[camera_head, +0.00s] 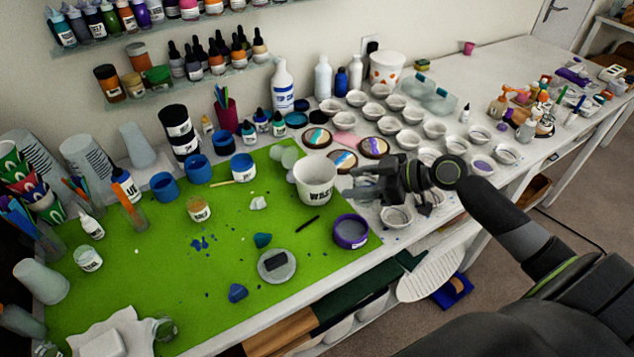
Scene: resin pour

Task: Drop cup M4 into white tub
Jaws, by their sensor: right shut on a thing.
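The white tub (314,184) with dark lettering, partly readable as "WAST", stands upright on the right part of the green mat (215,262). My right gripper (352,186) is just right of the tub, its fingers pointing left towards it. No M4 label is readable on any cup. My left gripper is not in view.
A purple-rimmed jar (351,232) stands just in front of the tub. Several small white cups (411,139) and round coasters (373,147) crowd the table behind and right. Blue cups (197,169) stand at the mat's back.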

